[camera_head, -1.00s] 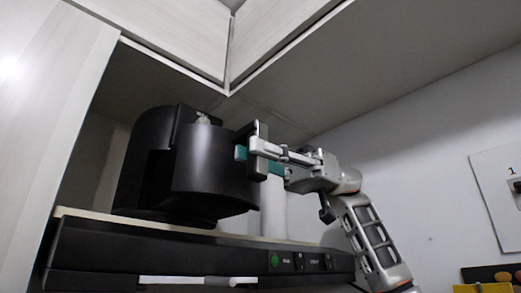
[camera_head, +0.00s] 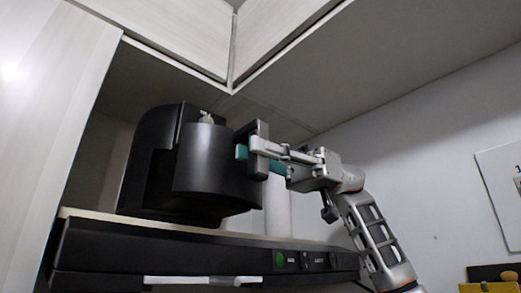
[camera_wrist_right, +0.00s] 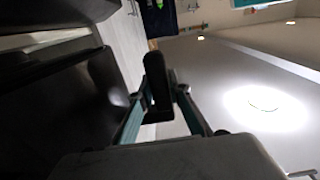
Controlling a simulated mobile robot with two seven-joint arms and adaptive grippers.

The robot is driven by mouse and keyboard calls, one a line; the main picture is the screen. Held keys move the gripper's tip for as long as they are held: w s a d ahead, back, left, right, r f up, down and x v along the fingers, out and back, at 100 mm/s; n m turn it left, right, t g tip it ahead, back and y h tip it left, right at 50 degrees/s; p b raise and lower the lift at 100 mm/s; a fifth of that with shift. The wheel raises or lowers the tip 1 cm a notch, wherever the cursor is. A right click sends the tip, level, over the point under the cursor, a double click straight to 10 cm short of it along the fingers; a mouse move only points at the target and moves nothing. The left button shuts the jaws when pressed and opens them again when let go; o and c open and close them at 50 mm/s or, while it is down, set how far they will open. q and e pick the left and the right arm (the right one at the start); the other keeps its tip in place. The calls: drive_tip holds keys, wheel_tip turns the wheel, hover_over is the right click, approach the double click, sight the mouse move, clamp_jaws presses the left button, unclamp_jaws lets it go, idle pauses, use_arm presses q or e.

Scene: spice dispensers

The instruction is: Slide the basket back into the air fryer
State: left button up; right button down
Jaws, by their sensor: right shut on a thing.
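The black air fryer (camera_head: 146,160) stands on a raised surface in the head view. Its rounded black basket (camera_head: 214,165) sticks out of the body toward the right and camera side. The upright black handle (camera_head: 259,143) is on the basket's right side. My right gripper (camera_head: 254,152) is shut on this handle, with teal finger pads showing. In the right wrist view, the handle (camera_wrist_right: 158,88) stands between the two fingers, and the dark basket (camera_wrist_right: 60,110) fills the left. The basket's inside is hidden. My left gripper is in neither view.
The air fryer rests on a pale board (camera_head: 75,212) above a black appliance (camera_head: 200,258) with a green button and a white bar handle. Pale cabinets (camera_head: 165,35) hang above. A white cylinder (camera_head: 278,210) stands behind the basket, below my gripper.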

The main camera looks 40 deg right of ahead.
drive_tip(key=shift+w+a+r+p, duration=0.1)
drive_tip(key=shift+w+a+p, duration=0.05)
drive_tip(key=shift+w+p, duration=0.85)
drive_tip(key=p, duration=0.5)
hover_over(220, 202)
drive_tip(key=s, duration=0.2)
drive_tip(key=shift+s, duration=0.2)
idle(1.5)
drive_tip(key=shift+w+p, duration=0.8)
drive_tip(key=shift+w, duration=0.4)
drive_tip(key=shift+w+a, duration=0.15)
drive_tip(key=shift+w, duration=1)
drive_tip(key=shift+w+a, duration=0.25)
drive_tip(key=shift+w, duration=0.75)
idle(0.4)
drive_tip(key=c, duration=1.8)
unclamp_jaws()
drive_tip(key=shift+w, duration=0.1)
